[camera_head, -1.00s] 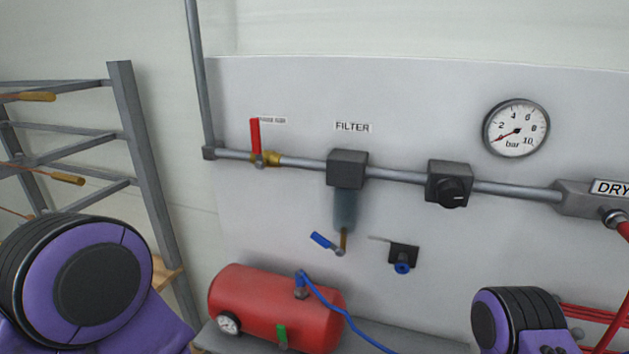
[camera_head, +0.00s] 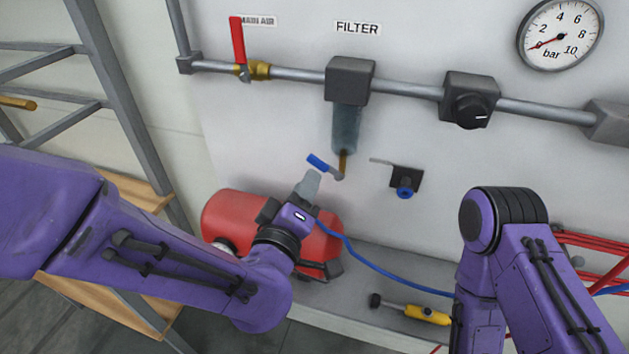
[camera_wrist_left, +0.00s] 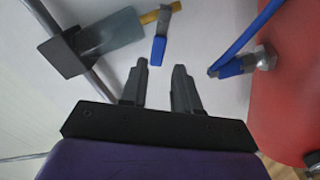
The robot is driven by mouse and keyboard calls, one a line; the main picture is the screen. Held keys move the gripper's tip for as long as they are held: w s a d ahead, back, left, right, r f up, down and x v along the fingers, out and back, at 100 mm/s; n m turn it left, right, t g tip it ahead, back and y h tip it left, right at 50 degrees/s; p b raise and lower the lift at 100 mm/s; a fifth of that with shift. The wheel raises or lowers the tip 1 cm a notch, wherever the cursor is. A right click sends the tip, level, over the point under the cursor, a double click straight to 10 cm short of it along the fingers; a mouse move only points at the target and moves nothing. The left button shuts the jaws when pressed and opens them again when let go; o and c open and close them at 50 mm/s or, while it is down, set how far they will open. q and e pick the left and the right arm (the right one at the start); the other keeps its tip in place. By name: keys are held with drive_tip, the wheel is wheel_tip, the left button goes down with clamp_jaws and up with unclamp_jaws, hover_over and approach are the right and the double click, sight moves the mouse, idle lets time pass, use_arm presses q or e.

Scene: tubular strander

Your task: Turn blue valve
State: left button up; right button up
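The blue valve handle (camera_head: 318,162) sits on a small fitting at the lower end of the brass stem under the filter bowl (camera_head: 346,128). It points up and to the left. My left gripper (camera_head: 309,181) is just below the handle. In the left wrist view the two fingers (camera_wrist_left: 159,70) are apart with nothing between them, and the blue handle (camera_wrist_left: 158,50) lies just beyond the gap, its end near the fingertips. I cannot tell whether they touch. My right arm is at the right of the head view; its gripper does not show.
A red tank (camera_head: 230,217) with a blue hose (camera_head: 375,265) stands behind my left gripper. A red-handled valve (camera_head: 238,40), a black knob (camera_head: 470,112) and a gauge (camera_head: 560,36) are on the wall. A yellow tool (camera_head: 427,315) lies on the ledge.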

sight(318, 167)
use_arm(q)
drive_tip(key=x, duration=0.3)
drive_tip(key=p+x, duration=0.1)
drive_tip(key=x, duration=0.1)
drive_tip(key=shift+w+d+r, duration=0.1)
drive_tip(key=shift+w+d, duration=0.15)
drive_tip(key=shift+d, duration=0.1)
drive_tip(key=shift+s+r, duration=0.1)
drive_tip(key=shift+a, duration=0.1)
use_arm(e)
wheel_tip(318, 167, up, 2)
drive_tip(key=shift+r, duration=0.1)
drive_tip(key=shift+w, duration=0.15)
use_arm(q)
drive_tip(key=shift+w, duration=0.2)
clamp_jaws()
drive_tip(key=shift+f, duration=0.25)
use_arm(e)
drive_tip(key=shift+w, duration=0.1)
